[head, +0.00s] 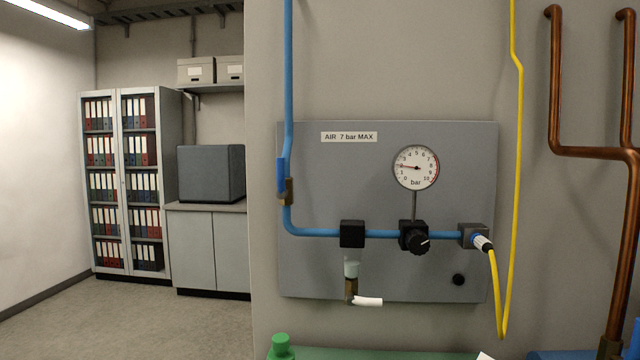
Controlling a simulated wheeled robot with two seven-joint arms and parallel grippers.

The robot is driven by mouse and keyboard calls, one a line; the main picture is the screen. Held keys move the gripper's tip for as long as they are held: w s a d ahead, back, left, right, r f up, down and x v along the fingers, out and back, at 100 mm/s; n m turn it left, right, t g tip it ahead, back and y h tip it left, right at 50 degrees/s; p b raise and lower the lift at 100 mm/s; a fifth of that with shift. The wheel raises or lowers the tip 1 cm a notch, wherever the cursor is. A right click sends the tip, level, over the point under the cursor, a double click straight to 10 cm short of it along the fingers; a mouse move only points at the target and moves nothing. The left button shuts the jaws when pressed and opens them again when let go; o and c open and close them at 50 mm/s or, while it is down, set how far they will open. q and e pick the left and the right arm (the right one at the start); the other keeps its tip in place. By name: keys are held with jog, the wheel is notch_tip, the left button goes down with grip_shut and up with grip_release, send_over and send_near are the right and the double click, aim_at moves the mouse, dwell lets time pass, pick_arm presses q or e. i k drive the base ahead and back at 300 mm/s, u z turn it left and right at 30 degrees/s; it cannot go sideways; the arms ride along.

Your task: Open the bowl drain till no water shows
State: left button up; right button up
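The filter bowl (351,268) is a small clear cup under a black filter block (352,234) on the blue air line. Its contents look pale bluish, but a water level is too small to make out. Below it is a brass drain (351,286) with a white lever (368,301) pointing right, roughly level. No drops or stream show under it. Neither of my grippers is in the head view.
A grey panel holds a round gauge (415,168) reading low, a black regulator knob (416,240) and a yellow hose (507,290). Copper pipes (555,90) run at right. A green surface (380,355) with a green-capped object (280,345) lies below. Space before the panel is clear.

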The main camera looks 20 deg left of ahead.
aim_at(352, 299)
jog(key=k, duration=0.8)
jog(key=u, duration=1)
jog(key=i, duration=0.8)
jog(key=k, duration=0.8)
jog(key=u, duration=0.9)
jog(key=i, duration=1)
jog(key=z, duration=2.1)
